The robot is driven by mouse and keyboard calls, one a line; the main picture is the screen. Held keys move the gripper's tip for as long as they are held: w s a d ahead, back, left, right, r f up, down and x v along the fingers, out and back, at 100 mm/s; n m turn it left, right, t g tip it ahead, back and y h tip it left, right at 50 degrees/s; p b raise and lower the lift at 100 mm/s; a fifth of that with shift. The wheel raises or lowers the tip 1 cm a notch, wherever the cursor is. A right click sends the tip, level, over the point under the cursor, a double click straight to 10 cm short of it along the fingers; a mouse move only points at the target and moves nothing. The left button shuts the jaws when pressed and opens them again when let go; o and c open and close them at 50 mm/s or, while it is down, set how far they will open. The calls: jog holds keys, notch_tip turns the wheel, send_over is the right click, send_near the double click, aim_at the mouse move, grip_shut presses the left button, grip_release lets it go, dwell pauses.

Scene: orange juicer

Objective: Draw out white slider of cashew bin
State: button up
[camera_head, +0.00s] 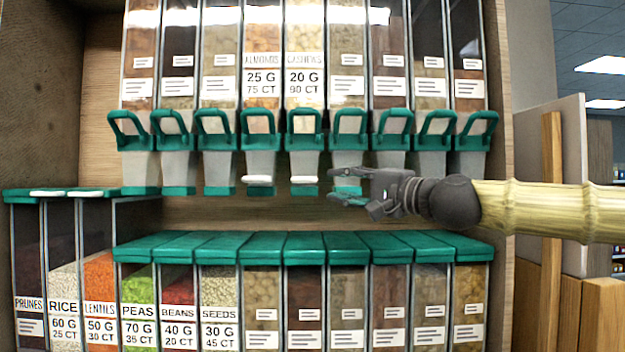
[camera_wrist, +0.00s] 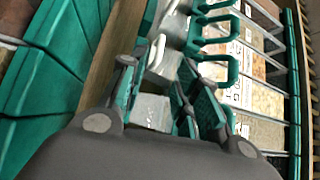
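The cashew bin (camera_head: 304,75) is in the upper row in the head view, labelled "CASHEWS 20 G 90 CT". Its grey spout hangs below a green handle (camera_head: 304,121). The white slider (camera_head: 304,180) sits at the bottom of the spout. My gripper (camera_head: 334,184) is just right of this slider, in front of the neighbouring spout, with its fingers pointing left. The fingers are apart, one above the other, with nothing held. In the wrist view a white slider (camera_wrist: 157,52) shows ahead of the open fingers; I cannot tell surely which bin it belongs to.
The almond bin (camera_head: 261,75) stands left of the cashew bin and has a similar white slider (camera_head: 260,181). Other upper spouts have green bottoms. Below is a row of bins with green lids (camera_head: 297,247). A gap lies between the rows. A wooden post (camera_head: 552,160) stands at right.

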aim_at(310, 179)
jog(key=shift+p+x, duration=1.75)
jog(key=shift+x, duration=3.05)
jog(key=shift+f, duration=0.15)
grip_shut()
